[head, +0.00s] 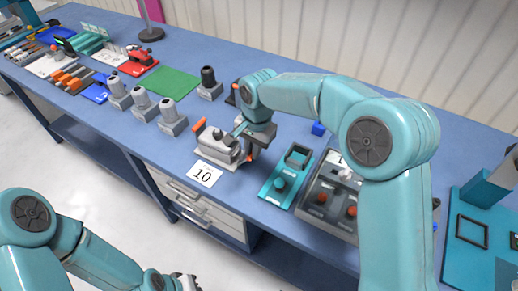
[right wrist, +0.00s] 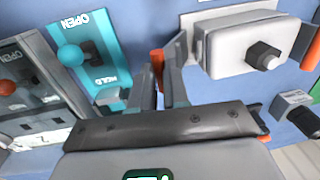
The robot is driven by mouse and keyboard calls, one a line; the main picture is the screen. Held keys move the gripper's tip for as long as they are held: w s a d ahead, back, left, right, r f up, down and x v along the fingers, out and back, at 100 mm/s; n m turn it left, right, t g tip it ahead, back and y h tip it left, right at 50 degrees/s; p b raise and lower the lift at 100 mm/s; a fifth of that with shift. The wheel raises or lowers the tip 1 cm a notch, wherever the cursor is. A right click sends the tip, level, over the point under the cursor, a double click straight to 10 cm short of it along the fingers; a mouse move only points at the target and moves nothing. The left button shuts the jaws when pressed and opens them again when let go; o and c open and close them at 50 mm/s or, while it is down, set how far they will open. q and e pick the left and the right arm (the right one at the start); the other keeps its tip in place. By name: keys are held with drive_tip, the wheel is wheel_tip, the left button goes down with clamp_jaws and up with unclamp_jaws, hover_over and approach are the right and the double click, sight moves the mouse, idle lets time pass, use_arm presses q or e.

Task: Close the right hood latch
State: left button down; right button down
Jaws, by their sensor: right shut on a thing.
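The grey connector hood (head: 218,147) sits on the blue bench behind the card marked 10. It shows as a pale block with a dark round cable outlet in the right wrist view (right wrist: 240,45). Its left orange latch (head: 198,125) sticks up and outward. My right gripper (head: 252,143) is at the hood's right side. In the right wrist view its fingers (right wrist: 160,80) are shut on the orange right latch (right wrist: 156,62), which is mostly hidden between them. My left gripper (head: 184,282) is low at the bottom edge, partly cut off, away from the bench top.
A teal OPEN/HOLD fixture (head: 286,178) and a grey box with red knobs (head: 333,195) stand right of the hood. Several grey connectors (head: 141,103) stand to the left. The number card (head: 204,174) lies in front. A green mat (head: 168,82) lies farther back.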

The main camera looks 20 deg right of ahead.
drive_tip(key=shift+w+a+r, duration=0.15)
drive_tip(key=shift+w+a, duration=0.3)
drive_tip(key=shift+a, duration=0.2)
drive_tip(key=c, duration=1.1)
unclamp_jaws()
drive_tip(key=shift+w+a, duration=0.1)
drive_tip(key=shift+w, duration=0.2)
drive_tip(key=shift+s+r, duration=0.2)
wheel_tip(320, 180, up, 16)
drive_tip(key=d, duration=0.1)
drive_tip(key=shift+s+f, duration=0.2)
drive_tip(key=shift+s, duration=0.2)
